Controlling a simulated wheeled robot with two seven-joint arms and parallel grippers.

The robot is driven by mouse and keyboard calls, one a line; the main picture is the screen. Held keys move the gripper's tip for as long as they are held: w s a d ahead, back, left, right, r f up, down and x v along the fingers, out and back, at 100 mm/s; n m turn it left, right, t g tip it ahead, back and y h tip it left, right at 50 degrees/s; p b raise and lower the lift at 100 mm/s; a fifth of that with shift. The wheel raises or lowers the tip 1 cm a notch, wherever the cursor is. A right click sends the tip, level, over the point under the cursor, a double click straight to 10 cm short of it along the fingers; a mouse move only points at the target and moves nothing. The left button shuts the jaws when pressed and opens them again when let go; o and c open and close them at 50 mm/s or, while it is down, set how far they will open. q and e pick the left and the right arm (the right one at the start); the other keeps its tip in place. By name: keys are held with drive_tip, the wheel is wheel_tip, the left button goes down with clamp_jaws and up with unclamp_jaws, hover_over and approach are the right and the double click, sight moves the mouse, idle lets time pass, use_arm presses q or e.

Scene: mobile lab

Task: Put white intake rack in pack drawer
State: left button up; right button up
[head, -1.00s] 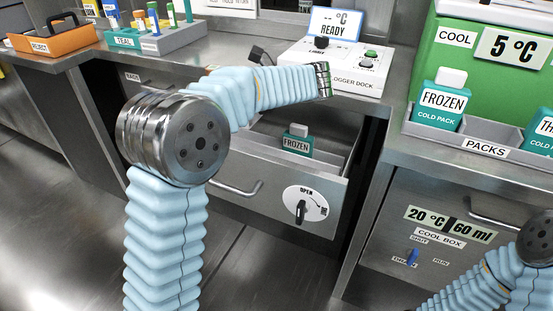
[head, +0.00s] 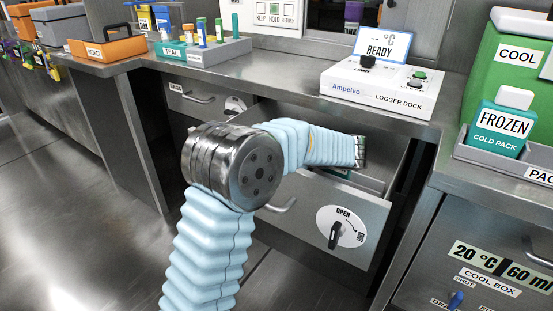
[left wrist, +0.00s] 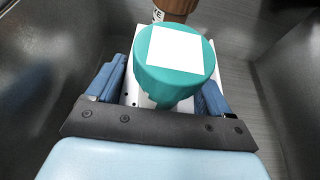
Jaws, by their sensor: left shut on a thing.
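The white intake rack (left wrist: 130,88) shows in the left wrist view between the blue fingers of my left gripper (left wrist: 160,92), which is shut on it. A teal round cap with a white square top (left wrist: 180,55) stands over the rack and hides much of it. A brown-capped item (left wrist: 176,8) is at its far end. Dark drawer walls surround them; I cannot tell whether the rack touches the floor. In the head view the open drawer (head: 308,226) has my left wrist over it, hiding the fingers and rack. My right gripper is out of view.
The logger dock (head: 380,90) stands on the counter above the drawer. A frozen cold pack (head: 497,125) sits in the grey packs tray at right. A teal rack (head: 205,52) and an orange reject bin (head: 108,47) stand at left.

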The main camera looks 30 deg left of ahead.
use_arm(q)
drive_tip(key=shift+f, duration=0.15)
drive_tip(key=shift+f, duration=0.5)
drive_tip(key=o, duration=1)
drive_tip(key=shift+r, duration=0.1)
drive_tip(key=shift+r, duration=0.4)
drive_tip(key=p+v, duration=0.1)
drive_tip(key=v, duration=1.1)
drive_tip(key=shift+p, duration=0.3)
